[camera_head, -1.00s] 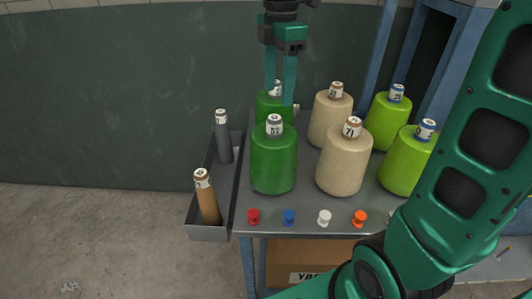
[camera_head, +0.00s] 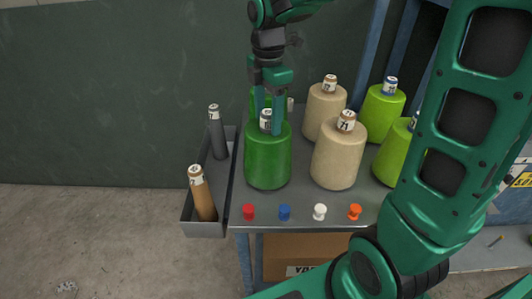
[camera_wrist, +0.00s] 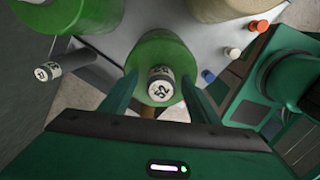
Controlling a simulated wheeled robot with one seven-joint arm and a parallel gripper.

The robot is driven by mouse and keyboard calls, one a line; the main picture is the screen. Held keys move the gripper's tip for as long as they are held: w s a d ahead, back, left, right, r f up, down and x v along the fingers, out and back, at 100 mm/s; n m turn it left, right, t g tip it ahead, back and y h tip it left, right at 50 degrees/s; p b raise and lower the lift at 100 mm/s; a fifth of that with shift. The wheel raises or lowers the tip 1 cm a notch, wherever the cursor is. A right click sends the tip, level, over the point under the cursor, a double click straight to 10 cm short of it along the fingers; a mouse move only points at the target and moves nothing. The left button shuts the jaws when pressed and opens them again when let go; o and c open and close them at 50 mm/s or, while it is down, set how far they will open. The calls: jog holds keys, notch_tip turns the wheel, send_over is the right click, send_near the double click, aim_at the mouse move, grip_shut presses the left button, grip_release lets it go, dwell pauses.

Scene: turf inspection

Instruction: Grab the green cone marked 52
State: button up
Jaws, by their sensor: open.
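The green cone marked 52 (camera_head: 267,160) stands upright at the front left of the grey table. In the wrist view its labelled top (camera_wrist: 161,84) shows the number 52, with the green body (camera_wrist: 165,52) around and beyond it. My gripper (camera_head: 268,128) is open and points down at the cone's top. In the wrist view its two fingers (camera_wrist: 158,92) lie on either side of the labelled top, with gaps between. I cannot tell whether a finger touches the cone. A second green cone (camera_head: 254,101) stands behind, mostly hidden by my gripper and the front cone.
Beige cones (camera_head: 338,160) (camera_head: 324,112) and lime cones (camera_head: 383,112) (camera_head: 391,155) stand to the right. A side tray (camera_head: 206,229) at left holds a brown tube (camera_head: 204,198) and a grey tube (camera_head: 217,135). Several coloured pegs (camera_head: 284,212) line the table's front edge.

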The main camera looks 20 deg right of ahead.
jog(key=shift+f, duration=0.15)
grip_shut()
jog(key=shift+r, duration=0.2)
